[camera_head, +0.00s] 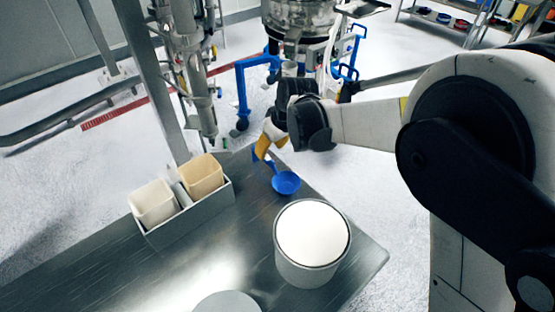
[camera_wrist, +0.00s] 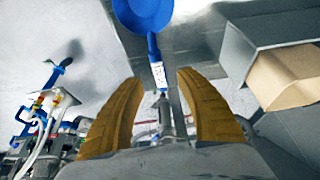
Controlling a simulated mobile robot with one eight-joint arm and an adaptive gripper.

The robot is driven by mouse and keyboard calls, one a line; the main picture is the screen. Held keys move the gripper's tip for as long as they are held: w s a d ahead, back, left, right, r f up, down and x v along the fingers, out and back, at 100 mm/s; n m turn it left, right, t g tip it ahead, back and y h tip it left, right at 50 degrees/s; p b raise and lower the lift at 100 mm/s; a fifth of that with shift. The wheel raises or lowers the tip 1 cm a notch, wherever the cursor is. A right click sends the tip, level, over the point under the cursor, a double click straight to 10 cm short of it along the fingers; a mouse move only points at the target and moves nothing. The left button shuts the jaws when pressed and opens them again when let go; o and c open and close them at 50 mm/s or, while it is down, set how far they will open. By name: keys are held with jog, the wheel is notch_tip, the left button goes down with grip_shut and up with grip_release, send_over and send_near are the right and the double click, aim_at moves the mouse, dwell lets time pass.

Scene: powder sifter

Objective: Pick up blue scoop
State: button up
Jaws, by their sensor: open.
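The blue scoop (camera_head: 286,183) lies near the far edge of the steel table, its handle pointing toward my gripper. In the wrist view its round bowl (camera_wrist: 145,12) is at the top, partly cut off by the frame. Its handle runs down to a pale label near the gap between the fingers. My gripper (camera_head: 265,147) is at the handle end in the head view, hiding part of it. In the wrist view the two yellow-brown fingers of my gripper (camera_wrist: 156,76) are apart, with the handle end lined up between them. Contact cannot be told.
The steel table (camera_head: 170,285) has a grey holder (camera_head: 190,222) with a white container (camera_head: 153,203) and a tan container (camera_head: 201,176) left of the scoop. A round tub of white powder (camera_head: 312,235) stands nearer. Metal machinery (camera_head: 190,60) stands beyond the table.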

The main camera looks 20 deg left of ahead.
aim_at(266, 157)
jog(key=b+x, duration=0.1)
jog(key=x, duration=0.2)
jog(key=b+x, duration=0.1)
jog(key=x, duration=0.3)
jog(key=shift+w+a+f, duration=0.1)
jog(key=shift+w+f, duration=0.15)
jog(key=shift+w, duration=0.05)
jog(key=shift+r, duration=0.1)
grip_shut()
